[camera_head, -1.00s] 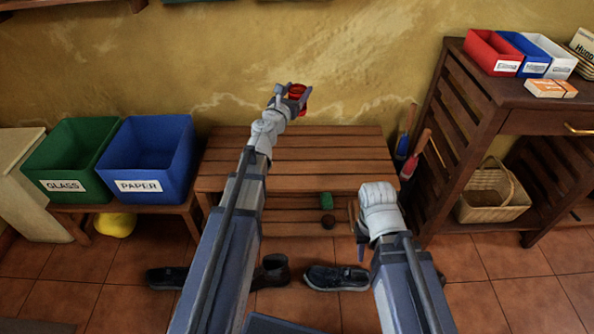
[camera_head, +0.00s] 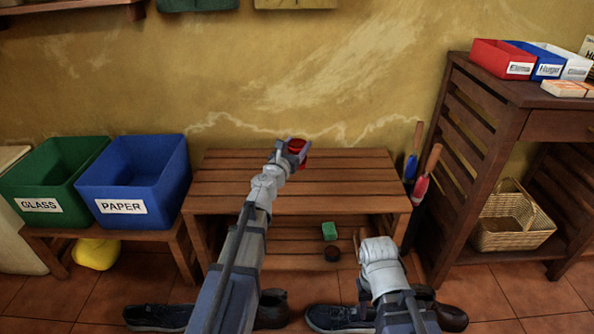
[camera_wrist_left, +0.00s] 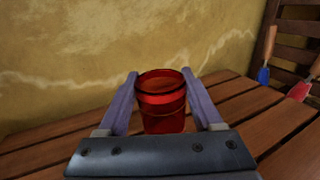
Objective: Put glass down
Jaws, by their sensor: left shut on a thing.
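A red glass (camera_wrist_left: 161,105) is upright between the fingers of my left gripper (camera_wrist_left: 163,112) in the left wrist view. It also shows in the head view (camera_head: 299,147), partly covered by the gripper (camera_head: 292,148). The gripper is shut on it, over the back part of the slatted wooden bench (camera_head: 330,204). Whether the glass base touches the slats cannot be told, as its lower part is hidden by the gripper. My right gripper (camera_head: 362,290) hangs low in front of the bench; its fingers are mostly hidden behind the wrist.
A green bin (camera_head: 55,185) labelled GLASS and a blue bin (camera_head: 135,185) labelled PAPER stand left. Hand tools (camera_head: 420,180) stand between bench and right-hand wooden counter (camera_head: 475,150). Shoes (camera_head: 160,317) lie on the floor. The bench top around the glass is clear.

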